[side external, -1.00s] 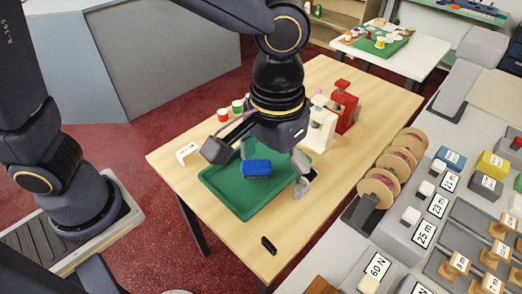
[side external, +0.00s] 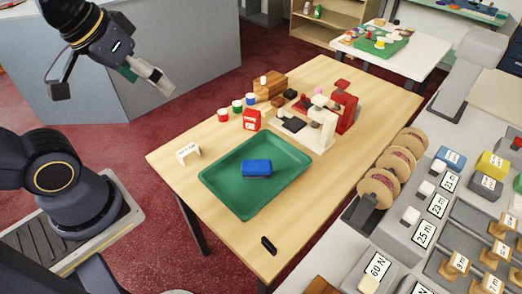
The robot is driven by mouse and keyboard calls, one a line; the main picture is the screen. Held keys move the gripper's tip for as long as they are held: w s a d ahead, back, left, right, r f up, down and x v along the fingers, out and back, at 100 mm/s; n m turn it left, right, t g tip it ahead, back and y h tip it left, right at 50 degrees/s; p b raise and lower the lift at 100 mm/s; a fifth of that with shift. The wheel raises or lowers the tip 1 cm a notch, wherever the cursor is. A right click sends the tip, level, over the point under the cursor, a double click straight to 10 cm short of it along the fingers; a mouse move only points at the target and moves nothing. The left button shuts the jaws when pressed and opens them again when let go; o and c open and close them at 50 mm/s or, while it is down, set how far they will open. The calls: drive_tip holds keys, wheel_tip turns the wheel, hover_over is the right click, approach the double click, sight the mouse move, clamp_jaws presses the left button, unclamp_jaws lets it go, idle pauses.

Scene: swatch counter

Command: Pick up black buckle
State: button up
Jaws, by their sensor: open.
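A small black piece (side external: 268,245) lies near the front corner of the wooden table, apart from the tray; it may be the black buckle, but it is too small to tell. Another small dark item (side external: 291,94) sits at the back by the wooden block. A blue object (side external: 257,168) lies in the green tray (side external: 222,189). My gripper (side external: 162,82) is open and empty, raised at the upper left, well away from the table. Its fingers point down to the right.
Wooden reels (side external: 379,187) and a grey bench border the right. The table's front is mostly clear.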

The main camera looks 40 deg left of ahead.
drive_tip(key=shift+w+d+f+m, duration=0.15)
drive_tip(key=shift+f+m, duration=0.25)
drive_tip(key=shift+m, duration=0.5)
drive_tip(key=c, duration=0.4)
drive_tip(key=shift+c, duration=0.2)
